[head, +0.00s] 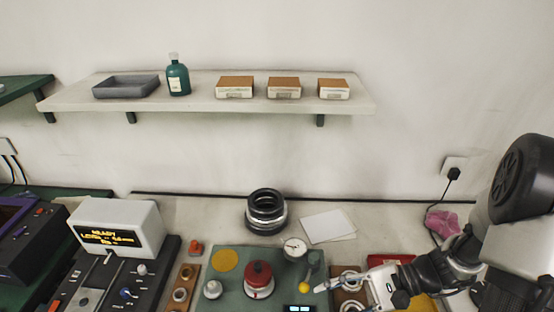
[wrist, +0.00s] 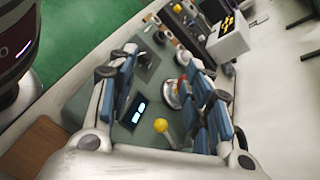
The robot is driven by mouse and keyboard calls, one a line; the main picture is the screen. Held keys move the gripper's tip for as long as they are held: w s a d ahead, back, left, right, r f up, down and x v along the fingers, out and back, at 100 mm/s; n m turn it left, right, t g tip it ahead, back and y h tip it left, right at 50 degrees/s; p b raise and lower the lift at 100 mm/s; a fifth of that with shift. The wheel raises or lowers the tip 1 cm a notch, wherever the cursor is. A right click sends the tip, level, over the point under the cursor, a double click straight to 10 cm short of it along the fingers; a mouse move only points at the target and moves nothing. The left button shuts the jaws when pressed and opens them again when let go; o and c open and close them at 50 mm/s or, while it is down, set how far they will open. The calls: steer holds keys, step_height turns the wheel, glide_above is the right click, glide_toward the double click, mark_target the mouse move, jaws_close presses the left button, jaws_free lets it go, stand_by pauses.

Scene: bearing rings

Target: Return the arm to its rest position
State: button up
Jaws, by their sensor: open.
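My gripper (head: 322,286) reaches in from the right in the head view, over the right part of the green mat (head: 228,291). A yellow ball-topped lever (head: 304,287) is just left of the fingertips in the head view; the yellow ball (wrist: 160,125) also shows in the wrist view. A stack of dark and silver rings (head: 266,212) stands at the back of the bench.
A red-topped device (head: 259,275), a dial gauge (head: 294,247) and a small lit display (head: 299,309) are near the gripper. A wooden ring holder (head: 182,294) stands left of the mat. A console (head: 117,228) is further left. A shelf (head: 210,104) holds boxes, a bottle and a tray.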

steer(key=s+d+r+n+t+h, duration=0.1)
steer(key=s+r+n+h, duration=0.3)
steer(key=r, duration=0.4)
steer(key=s+d+r+n+t+h, duration=0.1)
steer(key=s+r+n+t+h, duration=0.3)
steer(key=r+n+h, duration=0.3)
steer(key=shift+s+r+h, duration=0.7)
steer(key=shift+s+h, duration=0.05)
steer(key=shift+h, duration=0.15)
